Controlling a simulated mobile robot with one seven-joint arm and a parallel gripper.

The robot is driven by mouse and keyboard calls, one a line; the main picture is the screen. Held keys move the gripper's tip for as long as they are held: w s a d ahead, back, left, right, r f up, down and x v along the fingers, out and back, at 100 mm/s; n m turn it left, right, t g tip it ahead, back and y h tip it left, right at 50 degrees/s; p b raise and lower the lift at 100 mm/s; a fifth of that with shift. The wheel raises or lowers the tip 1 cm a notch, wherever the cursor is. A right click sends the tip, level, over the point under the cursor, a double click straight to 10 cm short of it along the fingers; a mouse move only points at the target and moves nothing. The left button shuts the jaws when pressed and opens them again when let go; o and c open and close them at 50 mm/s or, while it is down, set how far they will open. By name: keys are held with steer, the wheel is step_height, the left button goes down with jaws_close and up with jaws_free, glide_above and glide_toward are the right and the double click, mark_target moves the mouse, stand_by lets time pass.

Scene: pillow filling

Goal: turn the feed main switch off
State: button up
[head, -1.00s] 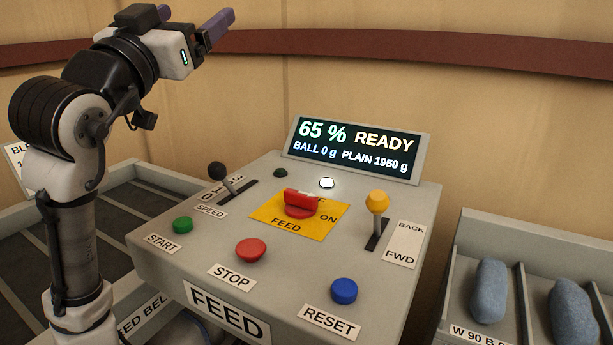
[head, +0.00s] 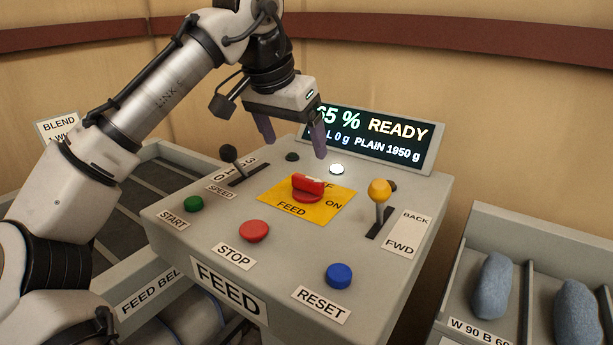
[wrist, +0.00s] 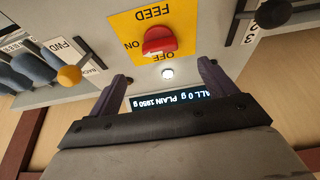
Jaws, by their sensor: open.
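The feed main switch is a red rotary handle (head: 307,187) on a yellow plate (head: 275,200) marked FEED, ON and OFF. Its bar lies roughly left to right, one end toward the ON side; in the head view it partly hides the OFF label. The switch (wrist: 160,40) is in full view of the wrist camera, beyond the fingertips. My gripper (head: 293,142) is open and empty, above the back of the panel, behind and above the switch and apart from it. Its two purple fingers (wrist: 165,75) stand wide apart in the wrist view.
The panel has a black speed lever (head: 229,153), a yellow BACK/FWD lever (head: 379,190), a green START button (head: 194,204), a red STOP button (head: 254,231) and a blue RESET button (head: 339,275). A white lamp (head: 337,169) is lit near the display (head: 385,142), which reads READY.

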mark_target(306, 179)
steer(key=x, duration=1)
steer(key=shift+d, duration=0.1)
steer(key=c, duration=1)
